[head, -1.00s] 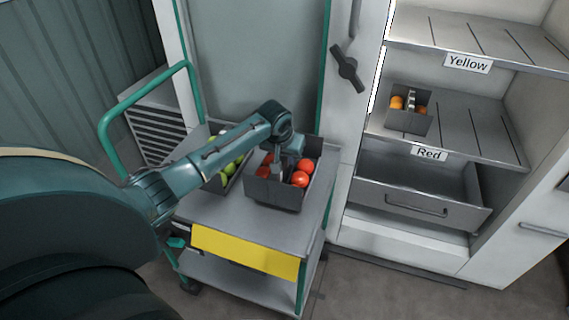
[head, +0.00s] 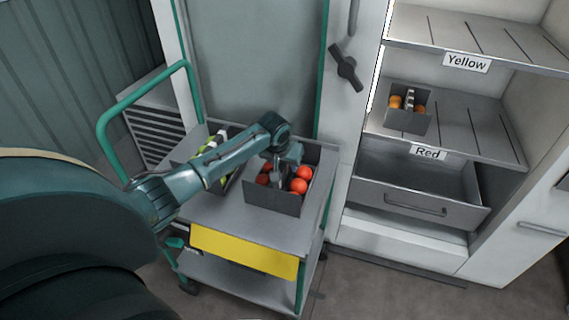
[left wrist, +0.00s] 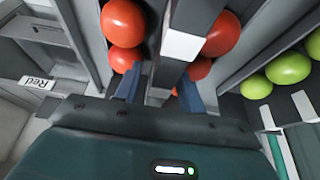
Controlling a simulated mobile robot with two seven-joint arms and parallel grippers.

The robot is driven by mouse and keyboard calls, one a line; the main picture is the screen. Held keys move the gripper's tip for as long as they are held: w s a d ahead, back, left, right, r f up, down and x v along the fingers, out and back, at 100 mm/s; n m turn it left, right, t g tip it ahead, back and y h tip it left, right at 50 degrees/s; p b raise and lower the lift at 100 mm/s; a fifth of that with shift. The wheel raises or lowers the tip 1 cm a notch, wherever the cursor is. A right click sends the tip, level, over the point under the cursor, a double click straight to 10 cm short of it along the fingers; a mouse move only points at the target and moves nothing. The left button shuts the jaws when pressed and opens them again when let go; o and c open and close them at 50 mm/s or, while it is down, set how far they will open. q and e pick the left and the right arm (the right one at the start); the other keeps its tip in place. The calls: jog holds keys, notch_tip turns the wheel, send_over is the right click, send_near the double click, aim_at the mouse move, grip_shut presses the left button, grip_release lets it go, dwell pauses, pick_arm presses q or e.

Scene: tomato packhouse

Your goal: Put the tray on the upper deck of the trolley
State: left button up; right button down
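A dark grey open tray (head: 272,197) of red tomatoes is over the right part of the trolley's upper deck (head: 240,222); its base looks at or very close to the deck. My left gripper (head: 277,172) reaches down into it from above. In the left wrist view, my left gripper (left wrist: 160,88) has its two blue fingers on either side of the tray's grey handle (left wrist: 196,15) with white bands, and appears shut on it. Red tomatoes (left wrist: 124,22) lie on both sides of the handle. My right gripper is not in view.
A second tray with green tomatoes stands left on the same deck, partly behind my arm; its tomatoes (left wrist: 288,68) show in the wrist view. The trolley has a green handle (head: 145,95) and yellow panel (head: 243,250). A cabinet with shelves (head: 460,130) stands right.

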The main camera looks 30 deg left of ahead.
pick_arm(q)
jog(key=p+v, duration=0.1)
jog(key=v, duration=1.1)
